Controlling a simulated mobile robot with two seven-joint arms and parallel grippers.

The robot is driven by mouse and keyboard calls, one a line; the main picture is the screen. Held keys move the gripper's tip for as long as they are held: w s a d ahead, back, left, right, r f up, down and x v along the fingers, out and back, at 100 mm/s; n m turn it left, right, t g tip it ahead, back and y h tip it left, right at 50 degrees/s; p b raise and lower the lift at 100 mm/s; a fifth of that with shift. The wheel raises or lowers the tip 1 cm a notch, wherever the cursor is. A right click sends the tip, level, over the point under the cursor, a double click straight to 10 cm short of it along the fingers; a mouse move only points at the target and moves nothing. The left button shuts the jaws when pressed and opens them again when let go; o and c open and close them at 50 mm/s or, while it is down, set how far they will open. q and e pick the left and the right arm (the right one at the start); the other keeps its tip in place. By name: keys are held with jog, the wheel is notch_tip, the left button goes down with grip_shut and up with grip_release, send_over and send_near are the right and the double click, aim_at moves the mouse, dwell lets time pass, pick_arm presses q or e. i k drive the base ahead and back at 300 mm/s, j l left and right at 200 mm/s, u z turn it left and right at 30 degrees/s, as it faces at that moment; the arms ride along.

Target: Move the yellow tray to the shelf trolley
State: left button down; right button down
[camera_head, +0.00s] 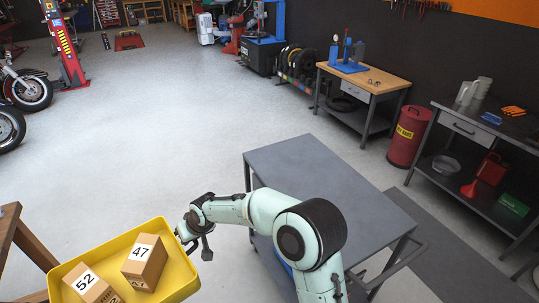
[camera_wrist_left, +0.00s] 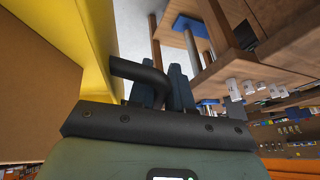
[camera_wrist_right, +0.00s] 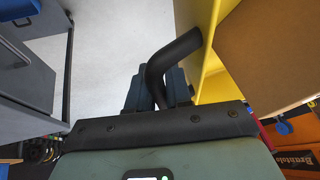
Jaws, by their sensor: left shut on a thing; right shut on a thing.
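The yellow tray (camera_head: 178,272) is at the lower left of the head view, partly cut off, with cardboard boxes marked 52 (camera_head: 88,284) and 47 (camera_head: 144,262) in it. My right gripper (camera_head: 190,238) is shut on the black handle on the tray's right side; the right wrist view shows this handle (camera_wrist_right: 165,65) between the fingers. In the left wrist view, my left gripper (camera_wrist_left: 165,92) is shut on the other black handle (camera_wrist_left: 140,75), beside the yellow wall. The grey shelf trolley (camera_head: 300,165) stands right of the tray, its visible top bare, partly hidden by my right arm.
A wooden frame (camera_head: 12,235) stands at the left edge, close to the tray. A workbench (camera_head: 365,80), a red bin (camera_head: 408,135) and a dark bench (camera_head: 480,135) line the right. Open floor (camera_head: 170,120) lies beyond the tray and trolley.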

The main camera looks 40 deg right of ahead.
aim_at(314, 187)
jog(key=i+z, duration=0.95)
jog(key=i+l+z, duration=0.1)
jog(key=z, duration=0.2)
jog(key=i+j+z, duration=0.1)
jog(key=i+z, duration=0.35)
jog(key=i, duration=0.25)
jog(key=z, duration=1.25)
jog(key=i+j, duration=0.05)
